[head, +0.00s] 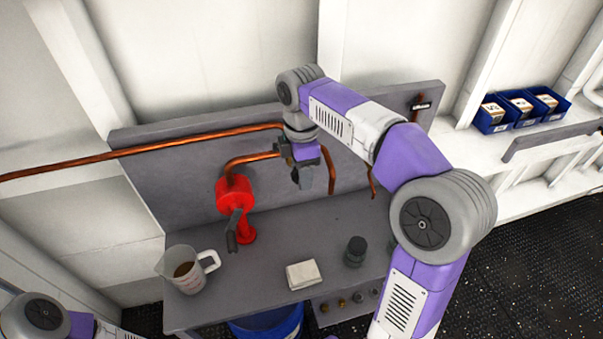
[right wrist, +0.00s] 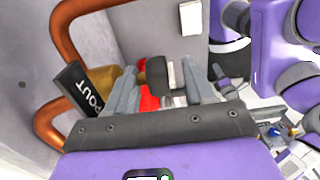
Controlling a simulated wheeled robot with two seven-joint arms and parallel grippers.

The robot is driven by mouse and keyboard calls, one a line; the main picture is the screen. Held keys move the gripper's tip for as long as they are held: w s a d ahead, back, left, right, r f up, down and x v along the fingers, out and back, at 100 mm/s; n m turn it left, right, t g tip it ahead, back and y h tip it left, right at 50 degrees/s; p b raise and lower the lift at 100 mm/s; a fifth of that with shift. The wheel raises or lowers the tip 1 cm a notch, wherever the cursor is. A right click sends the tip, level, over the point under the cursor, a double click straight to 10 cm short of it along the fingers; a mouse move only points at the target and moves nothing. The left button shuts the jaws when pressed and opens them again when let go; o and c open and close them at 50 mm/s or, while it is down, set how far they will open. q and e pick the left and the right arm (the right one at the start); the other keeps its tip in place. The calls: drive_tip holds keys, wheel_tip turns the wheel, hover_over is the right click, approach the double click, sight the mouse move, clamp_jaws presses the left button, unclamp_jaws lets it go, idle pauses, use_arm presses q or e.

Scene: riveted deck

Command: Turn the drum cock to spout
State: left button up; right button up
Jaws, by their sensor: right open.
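The red drum cock (head: 234,196) stands at the back of the grey bench, joined to a copper pipe. A dark grey lever (head: 233,229) sticks out at its front. My right gripper (head: 305,181) hangs open in the air to the right of the cock, apart from it. In the right wrist view its fingers (right wrist: 158,92) are spread; part of the red cock (right wrist: 149,99) and a brownish piece I cannot identify show between them. My left gripper is out of view.
A measuring jug (head: 187,269) with brown liquid stands left on the bench (head: 240,281). A folded white cloth (head: 303,274) and a dark jar (head: 355,252) are farther right. A blue drum (head: 268,325) is below. Blue bins (head: 521,110) sit at the right.

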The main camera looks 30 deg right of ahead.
drive_tip(key=shift+s+f, duration=0.1)
drive_tip(key=shift+c, duration=0.4)
drive_tip(key=c, duration=0.9)
drive_tip(key=shift+a+h+p, duration=0.15)
drive_tip(key=shift+h+p, duration=0.45)
drive_tip(key=shift+p, duration=0.4)
drive_tip(key=h+p, duration=0.2)
drive_tip(key=g+h+p, duration=0.1)
drive_tip(key=h+p, duration=0.1)
drive_tip(key=p, duration=0.1)
drive_tip(key=h+p, duration=0.2)
drive_tip(key=p, duration=0.1)
drive_tip(key=shift+a+g+h, duration=0.4)
drive_tip(key=h+p, duration=0.1)
drive_tip(key=h, duration=0.1)
drive_tip(key=g+h+p, duration=0.1)
drive_tip(key=h+p, duration=0.1)
drive_tip(key=shift+w+a+f, duration=0.15)
drive_tip(key=shift+w+f, duration=0.05)
drive_tip(key=h, duration=0.1)
drive_tip(key=h+p, duration=0.1)
drive_tip(key=shift+f+g+h, duration=0.2)
drive_tip(key=shift+g+h, duration=0.1)
drive_tip(key=shift+h, duration=0.1)
drive_tip(key=shift+a+f+g+h+p, duration=0.15)
drive_tip(key=shift+h+p, duration=0.1)
drive_tip(key=shift+h, duration=0.45)
drive_tip(key=shift+d+f+g+h+p, duration=0.15)
drive_tip(key=shift+h+p, duration=0.1)
drive_tip(key=shift+h, duration=0.45)
